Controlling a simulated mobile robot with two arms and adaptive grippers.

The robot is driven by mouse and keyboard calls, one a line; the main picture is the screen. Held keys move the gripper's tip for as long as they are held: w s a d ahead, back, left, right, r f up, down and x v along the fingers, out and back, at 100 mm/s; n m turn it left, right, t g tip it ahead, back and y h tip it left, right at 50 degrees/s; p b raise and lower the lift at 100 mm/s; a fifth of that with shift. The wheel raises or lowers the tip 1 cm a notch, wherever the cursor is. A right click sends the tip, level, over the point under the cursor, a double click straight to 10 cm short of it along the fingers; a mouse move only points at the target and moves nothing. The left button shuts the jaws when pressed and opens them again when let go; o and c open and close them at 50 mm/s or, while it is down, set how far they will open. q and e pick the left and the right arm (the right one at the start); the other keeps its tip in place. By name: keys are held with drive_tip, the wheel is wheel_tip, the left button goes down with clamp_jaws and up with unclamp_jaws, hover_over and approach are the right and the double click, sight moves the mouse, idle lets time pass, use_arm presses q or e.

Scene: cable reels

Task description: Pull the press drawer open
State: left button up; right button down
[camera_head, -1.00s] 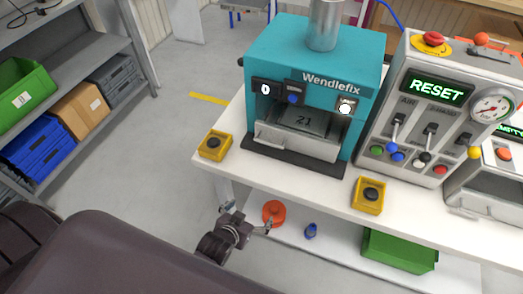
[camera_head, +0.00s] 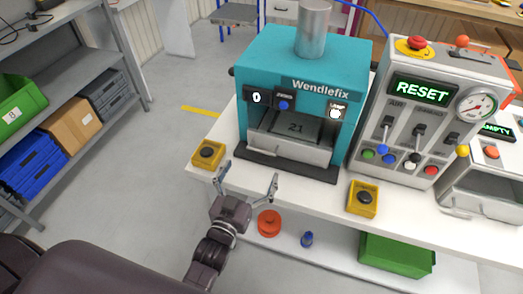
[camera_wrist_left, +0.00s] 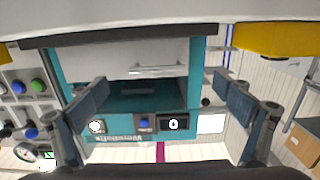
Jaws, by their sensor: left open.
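The teal Wendlefix press (camera_head: 305,75) stands on the white table. Its drawer (camera_head: 310,153) has a pale metal front low in the press opening, and a dark plate marked 21 (camera_head: 295,128) shows above and behind it. In the left wrist view, upside down, the drawer front (camera_wrist_left: 120,57) and its bar handle (camera_wrist_left: 157,71) show between my fingers. My left gripper (camera_head: 249,181) is open and empty at the table's front edge, in front of the press and apart from the handle. My right gripper is not in view.
Yellow button boxes (camera_head: 208,154) (camera_head: 363,199) flank the press front. A grey control panel (camera_head: 420,115) reading RESET stands to the right. A green bin (camera_head: 397,254), an orange reel (camera_head: 269,223) and a blue item (camera_head: 307,239) sit on the lower shelf.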

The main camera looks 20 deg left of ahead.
sight(261, 152)
use_arm(q)
drive_tip(key=shift+w+d+r, duration=0.1)
drive_tip(key=shift+d+r, duration=0.1)
drive_tip(key=shift+w, duration=0.2)
drive_tip(key=w+p, duration=0.1)
drive_tip(key=w, duration=0.6)
drive_tip(key=shift+w+d, duration=0.15)
drive_tip(key=shift+c, duration=0.5)
